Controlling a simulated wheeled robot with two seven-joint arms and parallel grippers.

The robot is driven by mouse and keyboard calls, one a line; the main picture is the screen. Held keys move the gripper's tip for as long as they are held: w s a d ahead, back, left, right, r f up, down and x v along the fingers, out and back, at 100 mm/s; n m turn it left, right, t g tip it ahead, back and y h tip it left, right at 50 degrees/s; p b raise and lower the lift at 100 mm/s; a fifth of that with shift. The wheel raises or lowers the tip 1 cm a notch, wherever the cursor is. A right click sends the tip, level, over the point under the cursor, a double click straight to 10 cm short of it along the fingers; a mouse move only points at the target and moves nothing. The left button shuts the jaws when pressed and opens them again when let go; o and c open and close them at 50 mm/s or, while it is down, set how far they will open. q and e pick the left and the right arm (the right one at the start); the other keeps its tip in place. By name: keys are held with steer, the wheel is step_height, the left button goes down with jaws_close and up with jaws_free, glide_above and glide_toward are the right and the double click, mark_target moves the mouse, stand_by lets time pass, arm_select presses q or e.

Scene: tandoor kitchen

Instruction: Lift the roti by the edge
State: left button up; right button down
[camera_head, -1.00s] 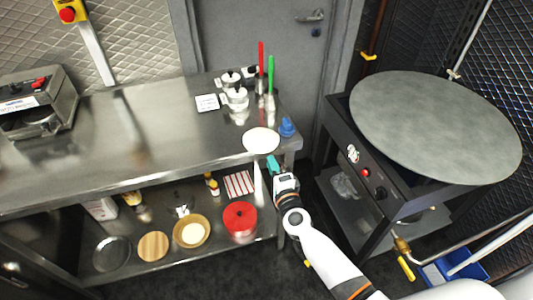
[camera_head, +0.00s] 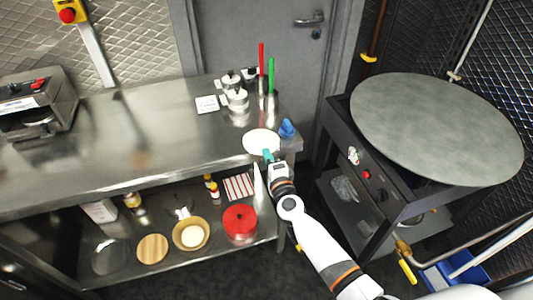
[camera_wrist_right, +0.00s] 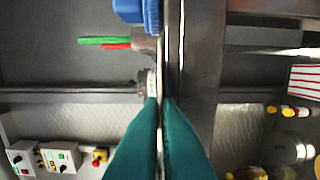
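The roti (camera_head: 261,140) is a flat, pale round on the steel counter's right end, near the front edge. My right gripper (camera_head: 267,154) is at the roti's near edge in the head view. In the right wrist view, its teal fingers (camera_wrist_right: 159,100) are nearly together, with a thin pale strip between them that looks like the roti seen edge-on. The fingers appear shut on that edge, and the roti still looks flat at counter height. My left gripper is not in view.
A blue object (camera_head: 287,128) stands right beside the roti. Steel pots (camera_head: 237,99) and red and green handled tools (camera_head: 270,75) stand behind it. The large round griddle (camera_head: 436,128) is at the right. The counter (camera_head: 120,145) left of the roti is mostly clear.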

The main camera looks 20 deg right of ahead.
steer(key=s+r+p, duration=0.3)
steer(key=s+p, duration=0.1)
steer(key=s, duration=0.3)
steer(key=s+r+p, duration=0.4)
steer(key=s+p, duration=0.1)
steer(key=s, duration=0.2)
steer(key=shift+d+r, duration=0.25)
steer(key=shift+r, duration=0.05)
stand_by(0.4)
